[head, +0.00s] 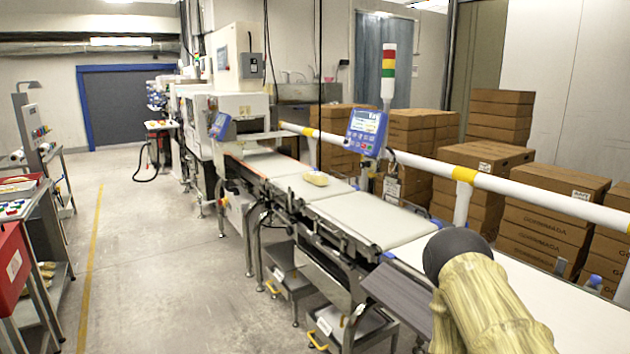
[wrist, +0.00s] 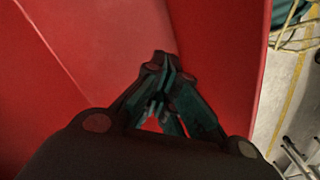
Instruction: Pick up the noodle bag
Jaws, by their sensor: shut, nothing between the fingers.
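A small yellowish bag (head: 316,178), which looks like the noodle bag, lies on the white conveyor belt (head: 375,218) in the middle of the head view. It is too small there to read any print. My gripper (wrist: 164,64) shows only in the wrist view. Its dark fingers are closed together with nothing between them. Behind them is a smooth red surface (wrist: 80,50), and no bag is in the wrist view. I cannot tell how far the fingers are from the red surface.
A white and yellow rail (head: 510,187) and a blue display (head: 366,130) stand beside the belt. Stacked cardboard boxes (head: 545,225) fill the space behind. A red bin (head: 12,265) stands at the left edge. The floor (head: 150,260) left of the belt is clear.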

